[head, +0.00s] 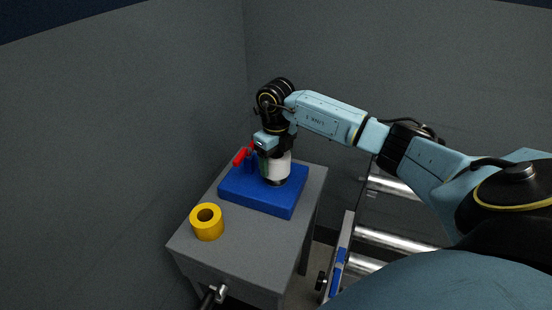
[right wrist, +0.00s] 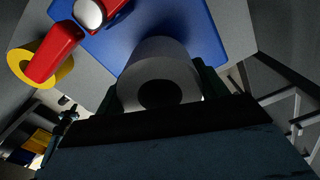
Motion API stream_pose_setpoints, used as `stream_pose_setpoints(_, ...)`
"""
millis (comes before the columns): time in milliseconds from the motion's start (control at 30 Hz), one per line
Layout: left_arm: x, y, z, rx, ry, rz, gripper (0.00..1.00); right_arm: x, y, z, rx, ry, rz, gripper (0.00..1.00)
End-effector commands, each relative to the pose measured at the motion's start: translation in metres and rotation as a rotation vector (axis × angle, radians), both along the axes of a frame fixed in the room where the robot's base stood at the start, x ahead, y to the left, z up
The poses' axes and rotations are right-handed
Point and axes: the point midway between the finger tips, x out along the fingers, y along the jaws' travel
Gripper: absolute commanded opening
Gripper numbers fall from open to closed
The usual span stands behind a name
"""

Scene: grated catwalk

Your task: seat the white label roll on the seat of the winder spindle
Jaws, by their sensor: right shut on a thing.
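The white label roll (head: 277,167) is upright over the blue base (head: 250,199) of the winder on the grey table. My right gripper (head: 274,152) is shut on the roll from above. A dark round piece shows just below the roll; I cannot tell if the roll touches it. In the right wrist view the roll (right wrist: 158,58) shows its end with a dark hole, and the blue base (right wrist: 205,35) lies beyond it. The spindle is hidden by the roll and gripper. My left gripper is not in view.
A red part (head: 242,156) stands at the base's back left; in the wrist view a red piece (right wrist: 54,52) shows beside a white knob (right wrist: 88,13). A yellow ring (head: 207,222) stands on the table (head: 235,254), front left. A roller conveyor (head: 385,240) is right; walls are close behind and left.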

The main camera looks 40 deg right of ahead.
Motion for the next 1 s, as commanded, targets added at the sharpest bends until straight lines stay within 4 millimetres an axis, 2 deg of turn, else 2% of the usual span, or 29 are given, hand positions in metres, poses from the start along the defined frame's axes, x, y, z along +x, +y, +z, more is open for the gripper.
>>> stream_pose_setpoints(600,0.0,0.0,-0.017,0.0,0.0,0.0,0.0,0.0,0.0,-0.026,0.0,-0.001,0.0,0.45)
stream_pose_setpoints(1000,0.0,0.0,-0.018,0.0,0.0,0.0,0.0,0.0,0.0,-0.028,0.0,-0.001,0.0,0.45)
